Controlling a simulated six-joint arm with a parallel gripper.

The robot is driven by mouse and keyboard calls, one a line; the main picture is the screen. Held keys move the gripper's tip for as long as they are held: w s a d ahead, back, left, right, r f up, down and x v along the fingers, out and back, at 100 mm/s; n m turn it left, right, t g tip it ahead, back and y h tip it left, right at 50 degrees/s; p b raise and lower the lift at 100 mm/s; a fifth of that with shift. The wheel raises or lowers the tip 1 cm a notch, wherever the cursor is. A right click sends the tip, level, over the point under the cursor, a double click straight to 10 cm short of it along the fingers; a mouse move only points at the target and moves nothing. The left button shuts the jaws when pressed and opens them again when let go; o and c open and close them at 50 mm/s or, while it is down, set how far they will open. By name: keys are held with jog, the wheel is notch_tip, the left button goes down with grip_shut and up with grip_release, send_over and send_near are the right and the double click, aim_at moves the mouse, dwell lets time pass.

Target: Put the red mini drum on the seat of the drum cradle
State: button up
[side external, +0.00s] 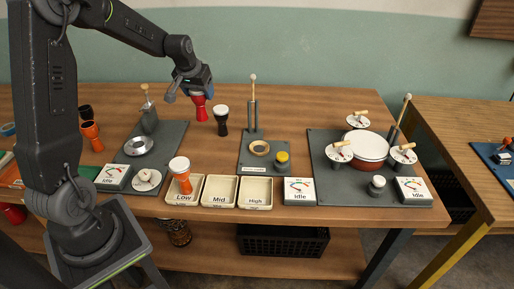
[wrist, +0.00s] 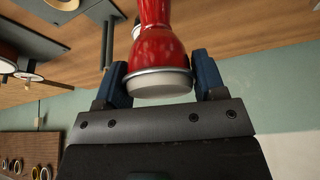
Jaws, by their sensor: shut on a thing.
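The red mini drum (side external: 199,108) is between the fingers of my gripper (side external: 199,90), behind the left grey board. In the wrist view the red drum (wrist: 157,45) shows its pale head and metal rim, with a blue finger of my gripper (wrist: 160,82) on each side of the head. My gripper is shut on it. I cannot tell whether the drum's foot touches the table. On the middle grey board a tan ring (side external: 260,141) lies flat and empty; it looks like the drum cradle's seat, but I cannot be sure.
A black drum (side external: 221,121) stands just right of the red one. A post with a mallet (side external: 253,105) rises behind the ring, and a yellow knob (side external: 282,157) is beside it. An orange drum (side external: 183,184) stands in the Low tray; the Mid tray (side external: 219,181) and High tray (side external: 256,182) look empty.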

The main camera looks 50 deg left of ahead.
jog(key=w+d+f+m, duration=0.2)
jog(key=w+d+f, duration=0.8)
jog(key=w+d, duration=0.2)
jog(key=shift+w+d+f+t+h, duration=0.2)
jog(key=shift+d+f+t+h, duration=0.15)
jog(key=shift+d, duration=0.65)
jog(key=o, duration=0.9)
jog(key=shift+f, duration=0.15)
jog(key=shift+o, duration=0.2)
